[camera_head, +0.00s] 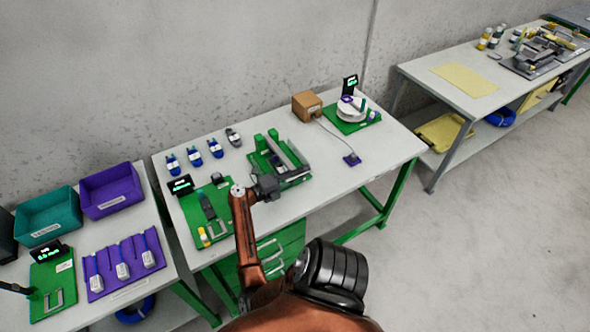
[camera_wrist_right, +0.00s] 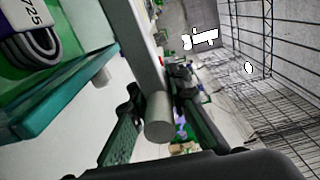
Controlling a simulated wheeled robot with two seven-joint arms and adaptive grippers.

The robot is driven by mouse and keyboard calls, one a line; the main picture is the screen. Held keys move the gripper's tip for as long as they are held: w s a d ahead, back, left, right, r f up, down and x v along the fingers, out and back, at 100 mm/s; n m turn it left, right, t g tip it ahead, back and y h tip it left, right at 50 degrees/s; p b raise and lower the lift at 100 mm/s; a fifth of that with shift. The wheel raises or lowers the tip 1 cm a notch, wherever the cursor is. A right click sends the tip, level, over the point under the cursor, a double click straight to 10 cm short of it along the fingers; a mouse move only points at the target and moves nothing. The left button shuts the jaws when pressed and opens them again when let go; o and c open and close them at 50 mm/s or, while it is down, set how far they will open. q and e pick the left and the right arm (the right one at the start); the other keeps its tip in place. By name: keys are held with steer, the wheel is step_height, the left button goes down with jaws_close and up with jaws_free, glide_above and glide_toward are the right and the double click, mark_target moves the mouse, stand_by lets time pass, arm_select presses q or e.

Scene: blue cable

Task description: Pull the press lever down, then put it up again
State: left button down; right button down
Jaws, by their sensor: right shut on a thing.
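The press (camera_head: 280,160) is a green fixture with grey bars, standing near the middle of the centre table in the head view. My right gripper (camera_head: 267,187) is at its front left side, and hides part of it. In the right wrist view, the lever (camera_wrist_right: 158,130) is a pale grey bar with a round end, lying between the two dark fingers of my right gripper (camera_wrist_right: 157,85). The gripper is shut on it. The lever's exact angle is hard to tell from the head view. My left gripper is not in view.
A brown box (camera_head: 306,106) and a green station with a white disc (camera_head: 351,108) stand at the back right. Several blue connectors (camera_head: 194,158) lie at the back left. A green board (camera_head: 207,213) lies left of my arm. The table's front right is clear.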

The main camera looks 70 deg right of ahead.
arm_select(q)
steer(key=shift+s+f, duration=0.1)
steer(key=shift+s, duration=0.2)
arm_select(e)
steer(key=shift+w+f, duration=0.15)
steer(key=shift+f, duration=0.1)
steer(key=c, duration=1.8)
jaws_free()
steer(key=shift+c, duration=0.2)
steer(key=shift+a, duration=0.1)
steer(key=v, duration=1.1)
steer(key=shift+w+a, duration=0.2)
steer(key=shift+a, duration=0.15)
steer(key=shift+s, duration=0.1)
